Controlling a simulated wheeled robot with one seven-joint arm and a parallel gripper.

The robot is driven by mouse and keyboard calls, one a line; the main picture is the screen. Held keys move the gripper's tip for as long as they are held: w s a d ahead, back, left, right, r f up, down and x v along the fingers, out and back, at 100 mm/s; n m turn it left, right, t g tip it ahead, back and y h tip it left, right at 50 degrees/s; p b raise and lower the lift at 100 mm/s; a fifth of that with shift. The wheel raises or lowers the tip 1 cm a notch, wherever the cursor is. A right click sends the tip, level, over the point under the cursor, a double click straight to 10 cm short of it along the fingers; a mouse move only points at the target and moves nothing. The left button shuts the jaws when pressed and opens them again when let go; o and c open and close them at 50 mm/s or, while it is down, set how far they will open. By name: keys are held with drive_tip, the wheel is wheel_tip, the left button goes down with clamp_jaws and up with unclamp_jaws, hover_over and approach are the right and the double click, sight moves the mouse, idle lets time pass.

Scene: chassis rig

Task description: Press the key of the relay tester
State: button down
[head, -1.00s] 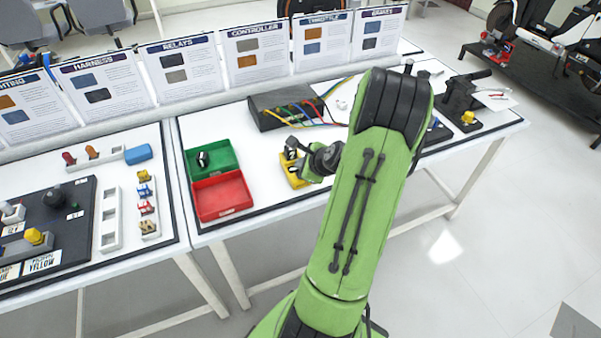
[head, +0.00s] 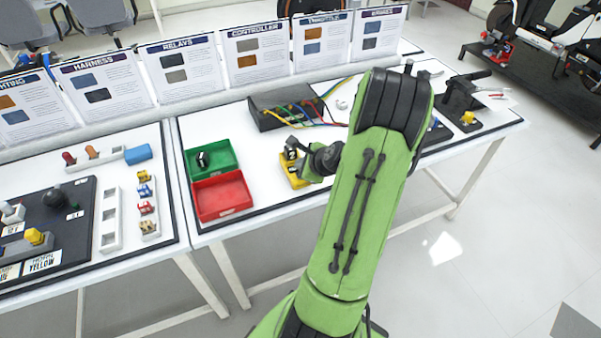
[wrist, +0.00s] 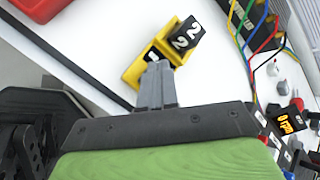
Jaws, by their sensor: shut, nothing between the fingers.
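The yellow relay tester (head: 290,178) sits on the white table, right of the red and green bins, partly hidden by my gripper. In the wrist view the tester (wrist: 135,72) holds a black relay (wrist: 186,40) marked with white 2s at its far end. My gripper (wrist: 157,70) is shut and empty, its fingertips over the near part of the tester, by a dark patch with a white mark. The key is not clearly visible; the fingertips may cover it. I cannot tell whether they touch it. In the head view my gripper (head: 306,170) is at the tester's right side.
A green bin (head: 224,152) with a black relay in it and a red bin (head: 222,196) stand to the left. A dark box (head: 270,112) with coloured cables lies behind the tester. Small knobs and an orange display (wrist: 286,124) are at the right in the wrist view.

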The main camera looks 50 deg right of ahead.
drive_tip(key=shift+f, duration=0.1)
drive_tip(key=shift+f+b, duration=0.3)
drive_tip(key=shift+f, duration=0.05)
drive_tip(key=shift+f+b, duration=0.35)
drive_tip(key=shift+f, duration=0.1)
idle(0.5)
idle(0.4)
drive_tip(key=shift+r+p, duration=0.9)
drive_tip(key=shift+r, duration=0.05)
wheel_tip(320, 180, up, 5)
drive_tip(key=p, duration=0.4)
idle(0.4)
